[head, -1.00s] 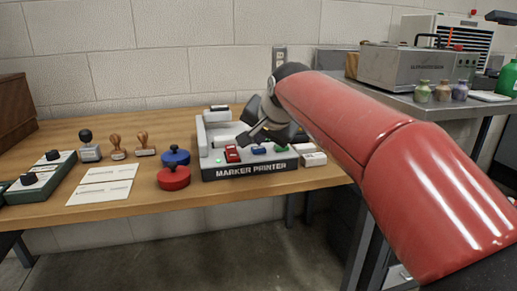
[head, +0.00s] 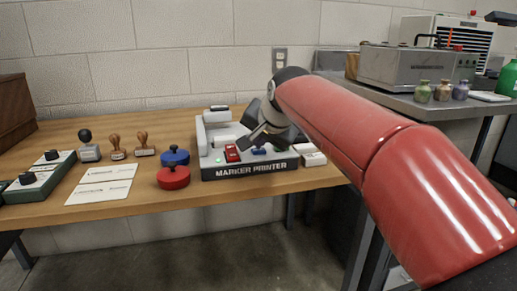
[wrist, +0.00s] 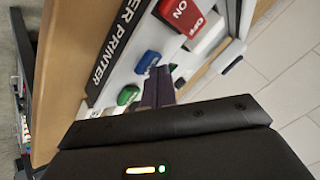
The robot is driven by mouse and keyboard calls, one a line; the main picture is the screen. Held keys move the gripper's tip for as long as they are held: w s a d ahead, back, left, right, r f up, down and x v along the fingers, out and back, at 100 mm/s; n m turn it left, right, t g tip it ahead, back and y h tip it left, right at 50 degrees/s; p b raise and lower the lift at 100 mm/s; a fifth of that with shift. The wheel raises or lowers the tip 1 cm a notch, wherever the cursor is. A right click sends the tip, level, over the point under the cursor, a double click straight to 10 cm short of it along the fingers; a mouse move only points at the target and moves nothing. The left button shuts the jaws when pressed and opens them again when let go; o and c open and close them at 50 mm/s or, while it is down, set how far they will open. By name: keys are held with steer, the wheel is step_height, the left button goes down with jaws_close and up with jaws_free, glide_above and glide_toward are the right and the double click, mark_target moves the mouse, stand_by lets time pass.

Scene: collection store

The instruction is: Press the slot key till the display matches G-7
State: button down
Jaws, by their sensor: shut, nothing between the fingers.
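The marker printer (head: 212,174) stands at the front of the wooden table. On its top are a red rocker switch (head: 232,153), marked ON in the wrist view (wrist: 180,12), a blue key (head: 259,151) and a small lit green lamp (head: 219,160). A green key (wrist: 128,95) shows in the wrist view, beside the blue key (wrist: 148,62); my gripper hides it in the head view. My gripper (head: 245,145) is shut and empty, low over the printer. Its fingertips (wrist: 162,72) appear close to the blue key; contact cannot be told. I cannot see a readable display.
Red (head: 173,178) and blue (head: 175,156) round pads, label cards (head: 100,187) and several stamps (head: 116,150) lie left of the printer. A small white block (head: 314,159) is at its right. A metal bench (head: 440,103) with bottles stands at right.

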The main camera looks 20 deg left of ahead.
mark_target(260, 151)
steer(key=shift+r+p, duration=0.85)
step_height(260, 151, up, 5)
steer(key=p, duration=0.4)
steer(key=shift+r+p, duration=0.1)
steer(key=shift+p, duration=0.3)
stand_by(2.2)
